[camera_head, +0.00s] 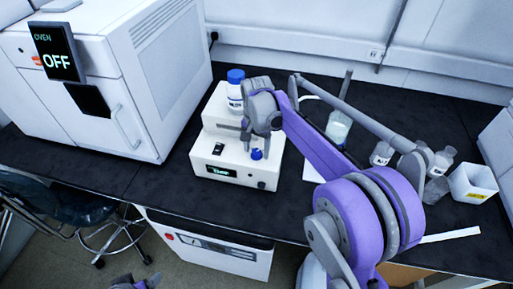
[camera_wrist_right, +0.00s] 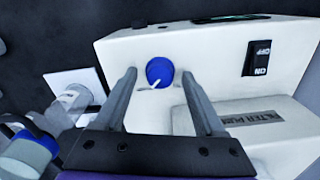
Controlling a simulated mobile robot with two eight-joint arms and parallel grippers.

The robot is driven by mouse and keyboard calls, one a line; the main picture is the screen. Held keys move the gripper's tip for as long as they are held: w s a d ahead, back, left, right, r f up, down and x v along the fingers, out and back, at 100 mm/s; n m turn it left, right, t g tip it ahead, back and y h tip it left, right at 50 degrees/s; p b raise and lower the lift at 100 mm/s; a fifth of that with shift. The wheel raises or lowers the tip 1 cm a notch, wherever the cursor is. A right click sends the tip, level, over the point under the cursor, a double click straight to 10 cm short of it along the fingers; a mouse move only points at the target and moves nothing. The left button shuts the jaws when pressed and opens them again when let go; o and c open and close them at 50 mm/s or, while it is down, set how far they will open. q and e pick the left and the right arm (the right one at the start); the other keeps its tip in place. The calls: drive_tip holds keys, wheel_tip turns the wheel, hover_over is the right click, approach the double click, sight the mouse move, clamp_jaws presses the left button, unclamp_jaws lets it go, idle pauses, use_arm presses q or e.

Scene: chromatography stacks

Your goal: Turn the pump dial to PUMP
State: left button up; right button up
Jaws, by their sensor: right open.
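The white filter pump (camera_head: 232,176) stands on the black bench. Its blue dial (camera_head: 257,154) is on the right of its top; in the wrist view the dial (camera_wrist_right: 160,72) has a white mark pointing down and slightly left. My right gripper (camera_head: 262,131) is open just above the dial. In the wrist view its two fingers (camera_wrist_right: 158,75) stand either side of the dial, with gaps; I cannot tell whether they reach down to its height. The pump's green display text is too small to read surely. A small part of my left arm (camera_head: 135,283) shows at the bottom edge.
A black ON/OFF switch (camera_wrist_right: 257,58) is beside the dial. A blue-capped bottle (camera_head: 235,92) stands at the pump's back. An oven (camera_head: 110,75) reading OFF is left. Bottles (camera_head: 382,153) and a white container (camera_head: 472,183) are right. Bare bench lies in front of the oven.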

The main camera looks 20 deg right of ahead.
sight(257, 152)
wheel_tip(257, 152, up, 11)
drive_tip(key=shift+p, duration=0.4)
drive_tip(key=shift+f, duration=0.1)
idle(0.3)
drive_tip(key=s+a+f+n+t, duration=0.1)
drive_tip(key=s+f+n, duration=0.2)
drive_tip(key=s, duration=0.5)
drive_tip(key=s+a+f+n+t+p, duration=0.1)
drive_tip(key=s+a+f+n+t, duration=0.1)
drive_tip(key=s, duration=0.6)
drive_tip(key=s+a+f+n+t+p, duration=0.1)
drive_tip(key=s+f+n, duration=0.3)
drive_tip(key=s, duration=0.4)
drive_tip(key=shift+a+f+n+t, duration=0.4)
drive_tip(key=shift+a+f+t, duration=0.25)
drive_tip(key=shift+a+t, duration=0.05)
